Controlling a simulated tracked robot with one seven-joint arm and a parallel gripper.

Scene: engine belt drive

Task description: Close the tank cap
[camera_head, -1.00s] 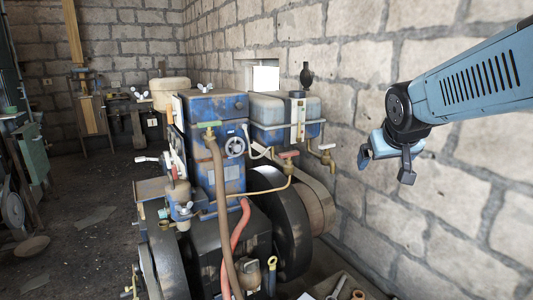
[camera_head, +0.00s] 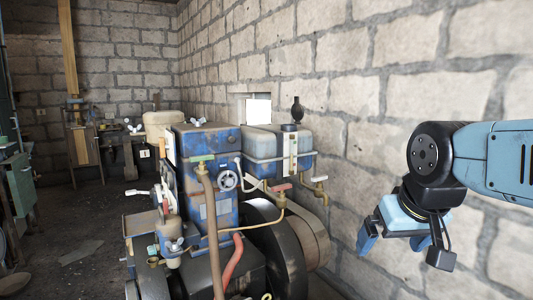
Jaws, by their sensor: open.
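The blue-grey tank (camera_head: 262,146) is mounted at the back right of the blue engine, near the stone wall. Its dark cap (camera_head: 297,109) stands upright above the dark filler neck (camera_head: 289,127) on top of the tank, so it looks open. The hinge is too small to make out. My gripper (camera_head: 405,246) is open and empty, with its fingers pointing down. In the picture it is to the right of the tank and lower than the cap, clear of both. Its exact distance from them cannot be told.
The blue engine block (camera_head: 207,150), with a red-handled tap (camera_head: 282,188) and a brass tap (camera_head: 320,188), stands left of my gripper. A large dark flywheel (camera_head: 285,250) is below the tank. The stone wall (camera_head: 400,100) runs close behind on the right.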

